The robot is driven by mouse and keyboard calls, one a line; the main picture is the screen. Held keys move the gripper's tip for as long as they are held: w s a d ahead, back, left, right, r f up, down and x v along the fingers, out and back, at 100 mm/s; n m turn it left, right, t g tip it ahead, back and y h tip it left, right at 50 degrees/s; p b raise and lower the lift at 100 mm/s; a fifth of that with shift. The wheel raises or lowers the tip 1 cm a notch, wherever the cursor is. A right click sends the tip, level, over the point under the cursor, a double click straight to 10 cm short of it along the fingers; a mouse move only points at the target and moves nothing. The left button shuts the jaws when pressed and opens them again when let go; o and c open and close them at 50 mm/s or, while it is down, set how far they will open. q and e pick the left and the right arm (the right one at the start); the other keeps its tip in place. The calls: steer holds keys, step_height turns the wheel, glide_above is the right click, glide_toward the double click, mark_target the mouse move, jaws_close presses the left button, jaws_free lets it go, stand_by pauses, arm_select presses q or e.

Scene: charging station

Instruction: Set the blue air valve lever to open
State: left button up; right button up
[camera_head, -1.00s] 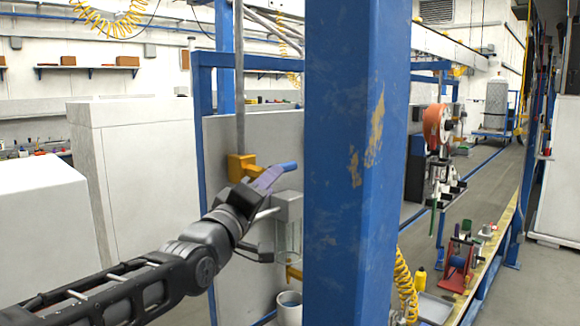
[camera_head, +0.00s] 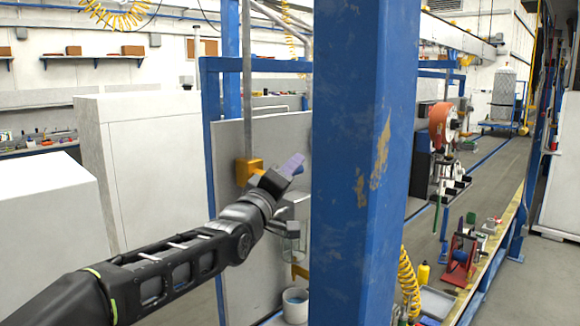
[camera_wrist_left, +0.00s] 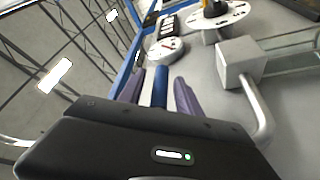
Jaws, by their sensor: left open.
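The blue lever (camera_wrist_left: 160,88) shows in the left wrist view between the two purple fingers of my left gripper (camera_wrist_left: 161,88). The gripper is open around the lever, with gaps on both sides. In the head view, my left gripper (camera_head: 292,165) is at the lever, just right of the yellow valve body (camera_head: 250,168). Only a small blue bit of the lever (camera_head: 299,170) shows there behind the fingers. The rest of it is hidden by the gripper, so its exact angle is hard to tell. My right gripper is not in view.
A thick blue post (camera_head: 362,160) stands close to the right of my left gripper. A grey panel (camera_head: 240,235) is behind the valve. A grey block with a bent metal pipe (camera_wrist_left: 240,62) is close by in the wrist view. A white cup (camera_head: 295,305) hangs below.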

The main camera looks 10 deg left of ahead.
arm_select(q)
steer(key=shift+c, duration=0.5)
jaws_close()
steer(key=shift+f, duration=0.1)
stand_by(0.8)
